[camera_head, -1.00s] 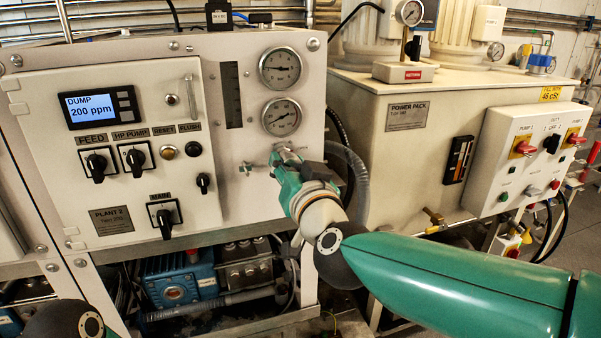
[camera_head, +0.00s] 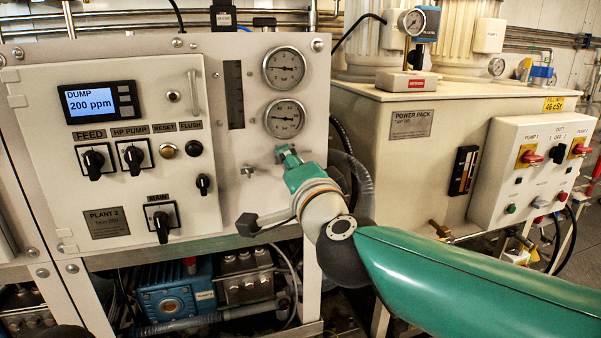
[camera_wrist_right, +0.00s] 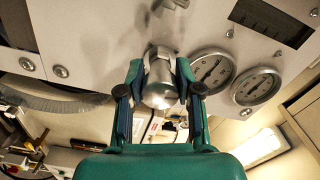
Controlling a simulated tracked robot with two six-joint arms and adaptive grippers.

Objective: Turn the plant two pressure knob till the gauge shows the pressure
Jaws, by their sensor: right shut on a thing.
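The plant two panel (camera_head: 130,222) carries a "PLANT 2" plate. Its silver pressure knob (camera_wrist_right: 159,92) shows in the right wrist view, between the two fingers of my right gripper (camera_wrist_right: 160,78), which is shut on it. In the head view my right gripper (camera_head: 286,154) hides the knob, just below the lower gauge. The upper gauge (camera_head: 284,68) and lower gauge (camera_head: 284,118) are unobstructed. The lower gauge's needle lies nearly level; its figures are too small to read. My left gripper is out of view.
A small T-handled valve (camera_head: 250,170) sits left of my right gripper. A display (camera_head: 97,105) reads "DUMP 200 ppm", with black rotary switches (camera_head: 133,157) below it. The power pack (camera_head: 408,150) stands to the right, behind my right arm. Blue pump gear (camera_head: 172,290) lies below the panel.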

